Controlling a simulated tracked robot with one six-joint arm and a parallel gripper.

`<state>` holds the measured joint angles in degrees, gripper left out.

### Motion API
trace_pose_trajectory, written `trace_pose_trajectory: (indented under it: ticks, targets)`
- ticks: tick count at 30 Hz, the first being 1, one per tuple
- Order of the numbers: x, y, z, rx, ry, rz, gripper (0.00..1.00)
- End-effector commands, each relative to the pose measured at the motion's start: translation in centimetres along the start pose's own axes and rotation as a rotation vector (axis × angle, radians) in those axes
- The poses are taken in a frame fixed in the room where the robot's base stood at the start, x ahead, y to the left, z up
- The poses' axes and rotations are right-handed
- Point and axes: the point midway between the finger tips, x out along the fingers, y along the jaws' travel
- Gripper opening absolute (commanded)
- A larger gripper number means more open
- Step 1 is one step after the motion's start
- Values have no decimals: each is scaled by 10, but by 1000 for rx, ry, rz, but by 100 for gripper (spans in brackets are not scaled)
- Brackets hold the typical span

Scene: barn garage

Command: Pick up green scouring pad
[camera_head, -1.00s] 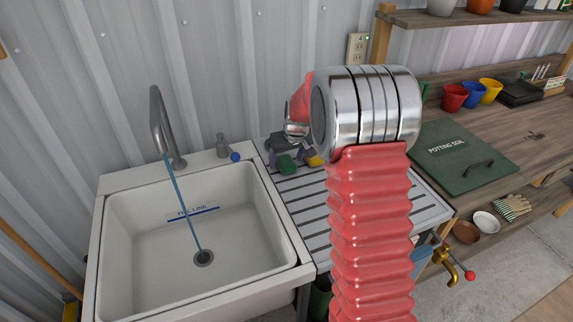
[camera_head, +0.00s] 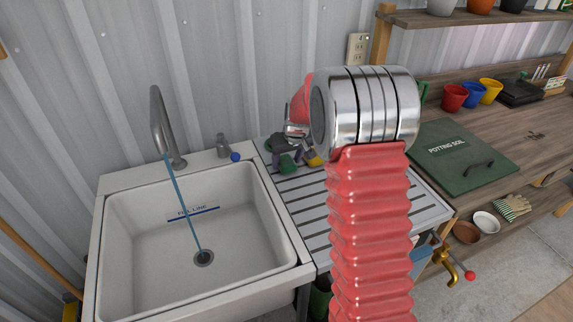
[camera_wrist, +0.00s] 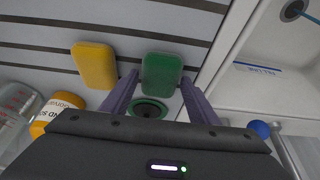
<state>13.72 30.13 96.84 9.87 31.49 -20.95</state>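The green scouring pad (camera_wrist: 161,75) lies on the slatted drainboard, near the sink's edge. In the head view the pad (camera_head: 288,163) shows partly below my gripper (camera_head: 290,148). In the wrist view my gripper (camera_wrist: 159,78) is open, with its two purple fingers apart. The fingertips reach to either side of the pad's near part, with a small gap at the left. I cannot tell whether the right fingertip touches it. A yellow pad (camera_wrist: 94,66) lies to the left, outside the fingers.
A round dark-green item (camera_wrist: 150,107) is partly hidden behind my gripper. The drainboard's front is clear.

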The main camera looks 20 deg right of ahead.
Motion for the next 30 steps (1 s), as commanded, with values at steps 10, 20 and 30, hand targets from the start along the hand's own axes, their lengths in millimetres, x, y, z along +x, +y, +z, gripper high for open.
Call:
trace_pose_trajectory:
  ticks: [10,20,30]
  targets:
    - [0,0,0,0,0,0,29]
    - [-1,0,-1,0,1,0,25]
    - [-36,1,-16,0,5,2,25]
